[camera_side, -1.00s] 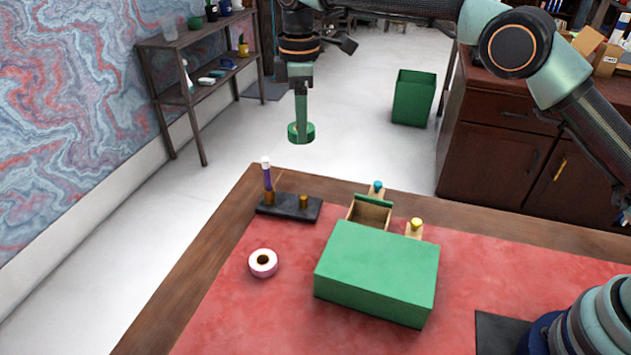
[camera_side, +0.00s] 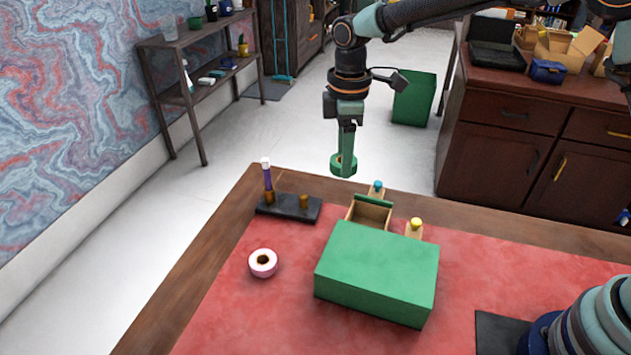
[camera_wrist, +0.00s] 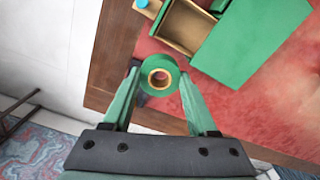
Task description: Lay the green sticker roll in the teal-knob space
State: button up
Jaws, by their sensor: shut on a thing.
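My gripper (camera_side: 345,163) is shut on the green sticker roll (camera_side: 338,165) and holds it in the air, above and behind the green box. In the wrist view the green sticker roll (camera_wrist: 158,76) sits between the two fingertips (camera_wrist: 158,82). The green box (camera_side: 375,270) stands on the red desk mat. A drawer with a teal knob (camera_side: 377,185) is pulled out from its back side, and its open space (camera_side: 370,214) looks empty. The wrist view shows this open drawer (camera_wrist: 185,28) too. A second drawer with a yellow knob (camera_side: 416,223) sticks out only a little.
A pink-white roll (camera_side: 263,263) lies on the mat left of the box. A dark stand (camera_side: 289,208) with a purple-white upright piece and a short brass peg stands near the desk's back left corner. The mat's front left is clear.

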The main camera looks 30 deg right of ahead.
jog(key=shift+s+d+f, duration=0.45)
jog(key=shift+s+f, duration=0.5)
jog(key=shift+f, duration=0.5)
jog(key=shift+s+d+f, duration=0.5)
jog(key=shift+s+f, duration=0.4)
jog(key=shift+f, duration=0.6)
jog(key=shift+s+d+f, duration=0.45)
jog(key=shift+s+f, duration=0.5)
jog(key=shift+f, duration=0.5)
jog(key=o, duration=1.4)
notch_tip(320, 180, up, 11)
jog(key=s+d+r+m+t, duration=0.5)
jog(key=s+d+r+m, duration=0.3)
jog(key=s+d+m, duration=0.3)
jog(key=shift+s+d+m+t, duration=0.2)
jog(key=shift+d+m+t, duration=0.1)
jog(key=shift+d+m, duration=0.6)
